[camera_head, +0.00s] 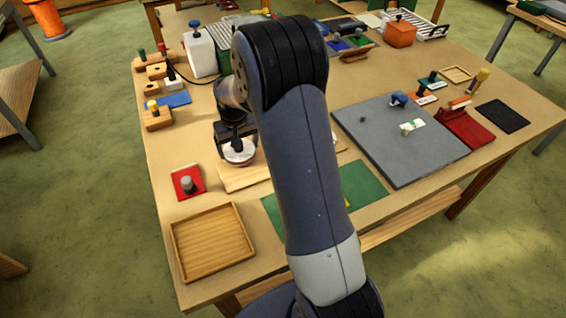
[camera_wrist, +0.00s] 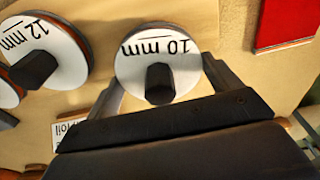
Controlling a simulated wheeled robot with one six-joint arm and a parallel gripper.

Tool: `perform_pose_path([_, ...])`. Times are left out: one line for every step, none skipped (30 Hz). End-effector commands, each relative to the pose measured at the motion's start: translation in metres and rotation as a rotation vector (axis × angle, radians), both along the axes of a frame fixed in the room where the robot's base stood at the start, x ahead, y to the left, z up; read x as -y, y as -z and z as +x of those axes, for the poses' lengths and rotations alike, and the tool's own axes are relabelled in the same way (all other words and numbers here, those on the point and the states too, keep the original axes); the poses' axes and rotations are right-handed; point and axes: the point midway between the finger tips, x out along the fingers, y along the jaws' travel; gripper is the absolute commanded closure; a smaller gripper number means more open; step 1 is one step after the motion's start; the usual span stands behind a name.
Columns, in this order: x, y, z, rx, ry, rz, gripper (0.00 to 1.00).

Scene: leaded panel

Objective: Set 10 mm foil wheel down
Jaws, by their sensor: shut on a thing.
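The 10 mm foil wheel (camera_wrist: 180,82) is a white disc marked "10 mm" with a coppery rim and a dark knob. My gripper (camera_wrist: 160,75) has a finger on either side of it and is shut on it. In the head view the wheel (camera_head: 238,157) shows as a pale disc under my gripper (camera_head: 236,146), over or on the far edge of a light wooden board (camera_head: 240,180). I cannot tell whether it touches the board. A 12 mm wheel (camera_wrist: 65,60) is beside it in the wrist view, apart from it.
Part of another wheel (camera_wrist: 8,95) and a small "foil" label (camera_wrist: 66,133) show in the wrist view. A red pad with a grey knob (camera_head: 187,184) and an empty wooden tray (camera_head: 247,261) are nearby. My arm hides the table's middle.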

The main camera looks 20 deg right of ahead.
Motion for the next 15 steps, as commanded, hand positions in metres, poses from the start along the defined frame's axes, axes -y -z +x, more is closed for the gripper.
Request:
perform_pose_path([0.0, 0.01, 0.011, 0.005, 0.0, 0.0, 0.35])
perform_pose_path([0.0, 0.01, 0.016, 0.006, 0.0, 0.0, 0.35])
perform_pose_path([0.0, 0.01, 0.023, 0.006, 0.0, 0.0, 0.35])
perform_pose_path([0.0, 0.009, 0.027, 0.005, 0.0, 0.0, 0.35])
perform_pose_path([0.0, 0.008, 0.032, 0.005, -0.001, 0.0, 0.35])
perform_pose_path([0.0, 0.006, 0.036, 0.005, -0.003, 0.0, 0.35])
perform_pose_path([0.0, 0.003, 0.039, 0.006, -0.006, 0.0, 0.35])
perform_pose_path([-0.001, 0.0, 0.04, 0.006, -0.01, 0.0, 0.35])
perform_pose_path([-0.001, -0.006, 0.041, 0.007, -0.017, 0.0, 0.35])
perform_pose_path([-0.002, -0.011, 0.039, 0.006, -0.023, 0.0, 0.35])
perform_pose_path([-0.002, -0.017, 0.037, 0.007, -0.031, 0.0, 0.35])
perform_pose_path([-0.003, -0.025, 0.033, 0.007, -0.044, 0.0, 0.35])
perform_pose_path([-0.004, -0.031, 0.029, 0.007, -0.054, -0.001, 0.35])
perform_pose_path([-0.005, -0.037, 0.024, 0.007, -0.065, 0.0, 0.35])
perform_pose_path([-0.006, -0.046, 0.017, 0.005, -0.081, 0.0, 0.35])
